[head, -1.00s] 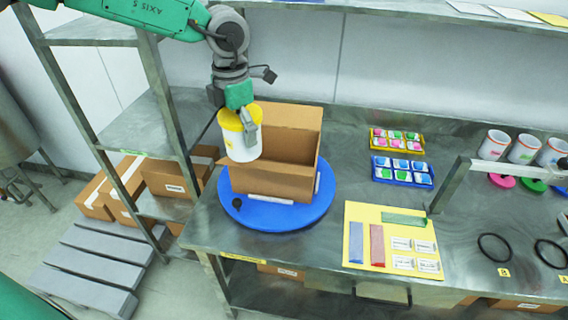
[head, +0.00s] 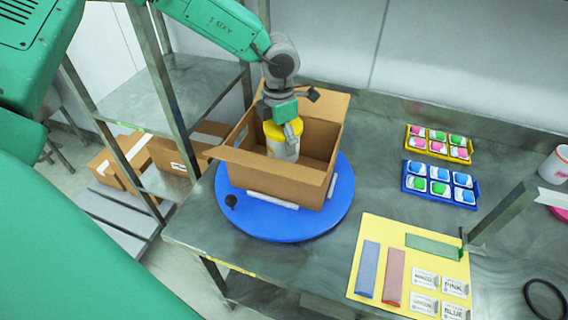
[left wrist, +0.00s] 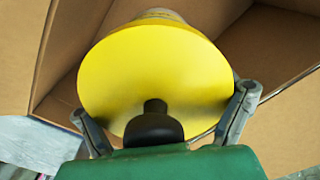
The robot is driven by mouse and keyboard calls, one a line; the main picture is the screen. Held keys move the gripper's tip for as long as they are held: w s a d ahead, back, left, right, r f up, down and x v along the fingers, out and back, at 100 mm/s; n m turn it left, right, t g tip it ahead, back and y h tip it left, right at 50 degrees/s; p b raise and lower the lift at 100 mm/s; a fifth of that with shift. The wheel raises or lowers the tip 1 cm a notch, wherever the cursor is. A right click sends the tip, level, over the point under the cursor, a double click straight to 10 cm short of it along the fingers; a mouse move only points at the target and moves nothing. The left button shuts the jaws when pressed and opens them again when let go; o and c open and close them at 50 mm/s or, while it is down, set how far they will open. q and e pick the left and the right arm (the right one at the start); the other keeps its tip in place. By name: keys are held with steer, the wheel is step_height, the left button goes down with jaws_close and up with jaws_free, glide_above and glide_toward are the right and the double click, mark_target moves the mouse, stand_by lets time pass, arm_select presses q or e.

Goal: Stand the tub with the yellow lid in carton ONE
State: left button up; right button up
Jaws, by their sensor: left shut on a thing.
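The white tub with the yellow lid (head: 284,146) is upright inside the open cardboard carton (head: 272,183), towards its left half. My left gripper (head: 285,122) comes from above and is shut on the tub at its lid. In the left wrist view the yellow lid (left wrist: 155,75) fills the middle, with a finger of my left gripper (left wrist: 163,115) on each side. The carton walls hide the tub's base, so I cannot tell whether it touches the carton floor. The carton's number does not show. My right gripper is not in view.
The carton stands on a blue turntable (head: 335,205) with a black knob (head: 231,201). A yellow board (head: 375,230) with coloured strips and labels lies to the right. Yellow (head: 465,157) and blue (head: 407,184) trays of small packs stand behind. A metal post (head: 500,215) rises at the right.

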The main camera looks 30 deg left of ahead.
mark_target(282, 158)
arm_select(q)
steer(key=shift+s+d+f, duration=0.1)
steer(key=shift+d+f, duration=0.05)
steer(key=shift+f, duration=0.5)
steer(key=shift+d+f, duration=0.1)
steer(key=shift+f, duration=0.5)
steer(key=shift+d+f, duration=0.25)
steer(key=shift+f, duration=0.3)
step_height(282, 158, down, 3)
steer(key=shift+a+f, duration=0.1)
steer(key=shift+a, duration=0.2)
steer(key=o, duration=1)
steer(key=shift+d, duration=0.1)
steer(key=shift+d, duration=0.15)
